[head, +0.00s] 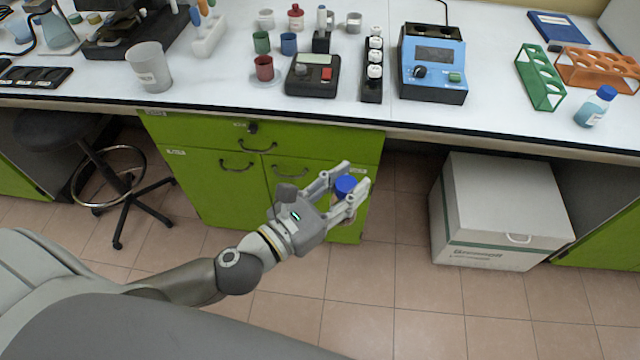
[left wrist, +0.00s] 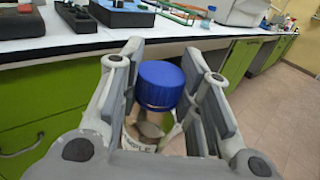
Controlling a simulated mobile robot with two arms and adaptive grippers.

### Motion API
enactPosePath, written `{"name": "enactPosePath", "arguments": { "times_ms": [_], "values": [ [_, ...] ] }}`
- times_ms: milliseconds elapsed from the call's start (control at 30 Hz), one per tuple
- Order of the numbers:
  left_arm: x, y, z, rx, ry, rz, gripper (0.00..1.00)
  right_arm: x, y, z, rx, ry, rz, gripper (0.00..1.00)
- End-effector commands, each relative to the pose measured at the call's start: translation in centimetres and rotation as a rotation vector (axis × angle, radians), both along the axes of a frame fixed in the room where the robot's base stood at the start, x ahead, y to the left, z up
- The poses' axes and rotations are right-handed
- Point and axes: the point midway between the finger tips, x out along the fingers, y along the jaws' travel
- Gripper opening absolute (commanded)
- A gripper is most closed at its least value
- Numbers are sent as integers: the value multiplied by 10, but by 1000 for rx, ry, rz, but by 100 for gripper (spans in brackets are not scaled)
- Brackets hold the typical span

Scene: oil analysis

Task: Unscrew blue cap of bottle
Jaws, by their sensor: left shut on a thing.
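My left gripper (head: 346,191) is shut on a bottle with a blue cap (head: 345,186), held in the air in front of the green cabinet. In the left wrist view the blue cap (left wrist: 161,85) sits on top of the bottle (left wrist: 146,138), between the two fingers (left wrist: 160,100). The bottle is upright or nearly so, with part of a printed label showing low down; the fingers hide its sides. Another bottle with a blue cap (head: 594,107) stands on the bench at the far right. My right gripper is in neither view.
The white bench (head: 330,112) carries a blue device (head: 432,62), a small black device (head: 312,75), a green rack (head: 541,77), an orange rack (head: 600,70) and several cups. A white box (head: 500,210) stands on the floor at right. The bench front right of the blue device is clear.

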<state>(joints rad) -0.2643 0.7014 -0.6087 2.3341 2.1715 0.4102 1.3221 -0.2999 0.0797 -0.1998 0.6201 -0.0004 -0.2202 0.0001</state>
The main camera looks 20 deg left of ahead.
Motion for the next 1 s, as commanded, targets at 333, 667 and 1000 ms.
{"name": "enactPosePath", "arguments": {
  "times_ms": [333, 667, 1000],
  "values": [
    [16, -35, 4, 1, -5, -172, 0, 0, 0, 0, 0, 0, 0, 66],
    [18, -44, 3, -4, 1, -209, 0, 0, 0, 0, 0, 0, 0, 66],
    [-3, 7, -6, -39, 13, 92, 0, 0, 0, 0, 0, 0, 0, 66]
  ]
}}
